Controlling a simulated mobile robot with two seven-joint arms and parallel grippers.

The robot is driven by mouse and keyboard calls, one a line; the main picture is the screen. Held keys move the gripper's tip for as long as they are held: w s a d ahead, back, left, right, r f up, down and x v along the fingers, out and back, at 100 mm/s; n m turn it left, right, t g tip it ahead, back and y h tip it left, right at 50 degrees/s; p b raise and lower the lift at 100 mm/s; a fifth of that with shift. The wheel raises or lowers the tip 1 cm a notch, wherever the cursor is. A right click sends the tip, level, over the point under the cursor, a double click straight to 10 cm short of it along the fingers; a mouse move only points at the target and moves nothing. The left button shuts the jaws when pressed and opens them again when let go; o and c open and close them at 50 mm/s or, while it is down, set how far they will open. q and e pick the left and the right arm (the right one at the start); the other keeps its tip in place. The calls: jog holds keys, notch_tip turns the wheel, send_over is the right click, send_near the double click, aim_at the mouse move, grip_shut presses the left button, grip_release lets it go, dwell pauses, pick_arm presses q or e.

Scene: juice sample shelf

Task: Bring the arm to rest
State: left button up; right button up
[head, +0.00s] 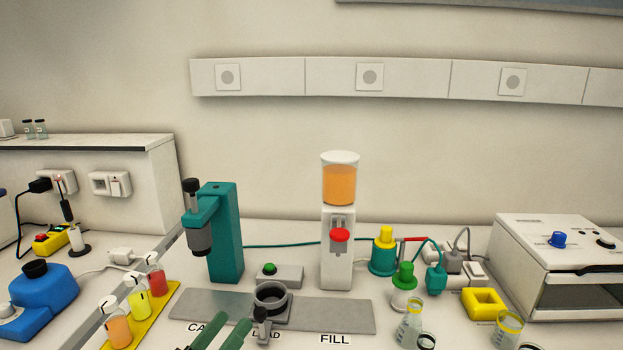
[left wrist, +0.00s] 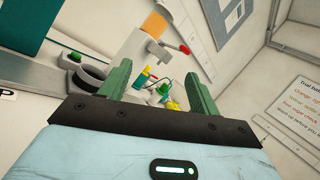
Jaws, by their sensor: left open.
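My left gripper (head: 222,333) shows at the bottom edge of the head view as two green fingers. They point up toward the grey plate on the bench. In the left wrist view the two green fingers (left wrist: 160,90) stand well apart with nothing between them, so the gripper is open and empty. The rest of my left arm is below the head view. My right gripper is in neither view.
A grey plate (head: 345,315) with a dark ring holder (head: 271,297) lies just ahead. Behind stand a teal press (head: 225,235) and an orange juice dispenser (head: 340,250). Juice bottles (head: 139,302) stand left; glass flasks (head: 411,325) and a white oven (head: 560,265) stand right.

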pick_arm(q)
jog(key=s+a+f+n+g+y, duration=0.3)
jog(key=s+a+f+n+y, duration=0.3)
jog(key=f+n, duration=0.45)
jog(key=s+a+f+n+g+y, duration=0.4)
jog(key=f+n+y, duration=0.3)
jog(key=n, duration=0.6)
jog(key=s+f+n+g+h, duration=0.1)
jog(key=s+f+n+g, duration=0.3)
jog(key=s, duration=0.5)
jog(key=s+f+n+g, duration=0.3)
jog(key=s+f+n, duration=0.1)
jog(key=s, duration=0.5)
jog(key=s+f+n+g+h, duration=0.1)
jog(key=s+f+n+g, duration=0.25)
jog(key=s, duration=0.55)
jog(key=w+d+f+t+h+p, duration=0.1)
jog(key=w+d+f+t, duration=0.2)
jog(key=w+f+t, duration=0.4)
jog(key=shift+w+h+p, duration=0.3)
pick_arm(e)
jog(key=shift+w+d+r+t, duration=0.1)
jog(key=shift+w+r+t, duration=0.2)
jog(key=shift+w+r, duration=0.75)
pick_arm(q)
jog(key=shift+d+f+t, duration=0.1)
jog(key=shift+t, duration=0.15)
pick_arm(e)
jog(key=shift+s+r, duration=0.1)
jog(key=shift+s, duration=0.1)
